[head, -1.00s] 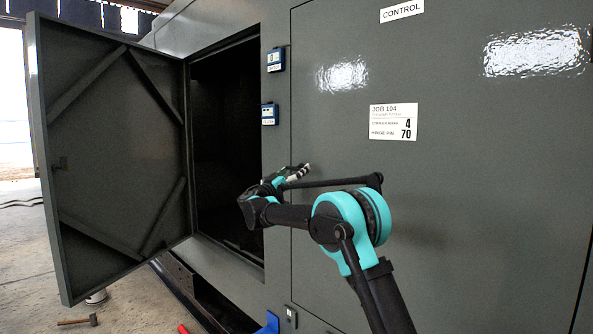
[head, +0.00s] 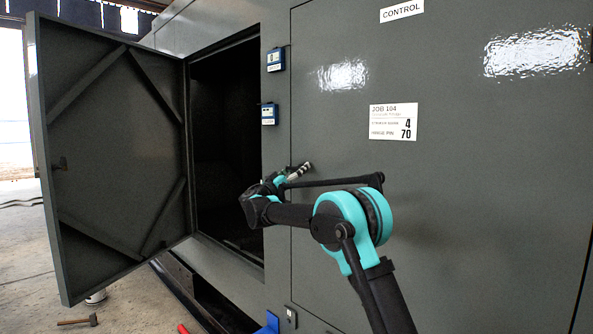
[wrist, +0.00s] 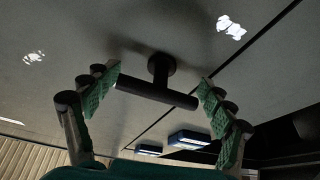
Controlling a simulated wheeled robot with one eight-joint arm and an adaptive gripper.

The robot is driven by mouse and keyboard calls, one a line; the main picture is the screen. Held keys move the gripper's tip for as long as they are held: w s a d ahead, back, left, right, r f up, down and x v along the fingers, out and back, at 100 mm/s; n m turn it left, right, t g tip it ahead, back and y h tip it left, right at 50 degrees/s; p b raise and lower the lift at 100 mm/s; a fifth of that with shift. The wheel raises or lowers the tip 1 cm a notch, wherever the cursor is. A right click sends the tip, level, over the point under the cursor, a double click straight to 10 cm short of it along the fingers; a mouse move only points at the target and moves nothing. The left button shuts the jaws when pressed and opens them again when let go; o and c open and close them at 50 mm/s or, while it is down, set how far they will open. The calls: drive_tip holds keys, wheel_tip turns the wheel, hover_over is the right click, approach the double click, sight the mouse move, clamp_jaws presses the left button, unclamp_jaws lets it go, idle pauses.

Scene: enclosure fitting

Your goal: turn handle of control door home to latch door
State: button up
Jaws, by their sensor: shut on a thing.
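The control door (head: 470,190) is the grey panel under the CONTROL label, and it looks flat in its frame in the head view. Its dark T-shaped handle (wrist: 158,92) shows in the wrist view, a round stem with a crossbar. My gripper (wrist: 156,97) has its green pads at the two ends of the crossbar and is shut on it. The crossbar slopes slightly down to the right in that view. In the head view my gripper (head: 297,173) is at the control door's left edge, and the handle is mostly hidden by it.
A neighbouring door (head: 120,160) stands wide open at the left, beside a dark opening (head: 225,140). Two small blue-and-white boxes (head: 275,60) are on the post between the openings. A hammer (head: 78,321) lies on the floor at lower left.

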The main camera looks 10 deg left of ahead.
drive_tip(key=shift+n, duration=0.3)
drive_tip(key=n+t+y, duration=0.1)
drive_tip(key=n+y, duration=0.2)
drive_tip(key=n, duration=0.2)
drive_tip(key=shift+c, duration=0.2)
drive_tip(key=n+y, duration=0.1)
drive_tip(key=n, duration=0.2)
drive_tip(key=n+y, duration=0.1)
drive_tip(key=n, duration=0.2)
drive_tip(key=shift+g+y, duration=0.3)
drive_tip(key=n+g+y, duration=0.1)
drive_tip(key=n, duration=0.3)
drive_tip(key=shift+n, duration=0.4)
drive_tip(key=shift+n+g+y, duration=0.4)
drive_tip(key=shift+n+g, duration=0.4)
drive_tip(key=shift+n, duration=1.3)
drive_tip(key=o, duration=1.1)
